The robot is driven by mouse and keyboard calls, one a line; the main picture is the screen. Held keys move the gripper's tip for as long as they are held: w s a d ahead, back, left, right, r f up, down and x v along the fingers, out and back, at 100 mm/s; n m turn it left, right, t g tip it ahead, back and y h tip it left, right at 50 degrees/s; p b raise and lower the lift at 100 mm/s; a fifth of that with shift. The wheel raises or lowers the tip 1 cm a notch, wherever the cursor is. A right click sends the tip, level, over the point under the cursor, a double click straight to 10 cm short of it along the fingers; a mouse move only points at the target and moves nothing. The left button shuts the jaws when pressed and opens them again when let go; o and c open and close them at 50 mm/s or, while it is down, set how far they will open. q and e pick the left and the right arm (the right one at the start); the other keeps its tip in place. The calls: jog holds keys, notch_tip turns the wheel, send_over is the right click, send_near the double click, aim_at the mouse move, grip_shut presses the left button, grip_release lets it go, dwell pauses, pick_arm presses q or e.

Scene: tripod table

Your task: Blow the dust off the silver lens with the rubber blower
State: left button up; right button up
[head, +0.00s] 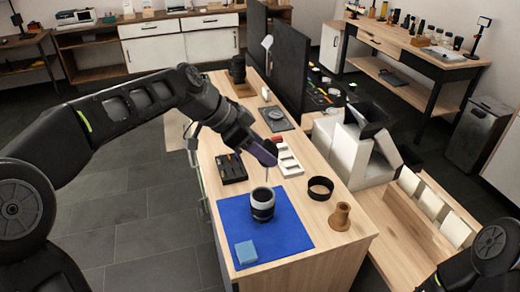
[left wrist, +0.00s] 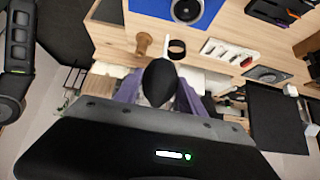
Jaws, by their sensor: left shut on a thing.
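I cannot make out dust on the lens. My right gripper is outside both views.
A light blue block (head: 246,252) lies on the mat's front corner. A black ring (head: 320,189) and a brown wooden piece (head: 340,217) stand right of the mat. A black tray (head: 231,168) and a white tray (head: 289,163) lie behind. A white box-like form (head: 340,145) stands at right.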

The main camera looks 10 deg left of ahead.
pick_arm(q)
jog(key=s+d+b, duration=0.2)
jog(key=s, duration=0.1)
jog(key=shift+s, duration=0.1)
dwell(0.8)
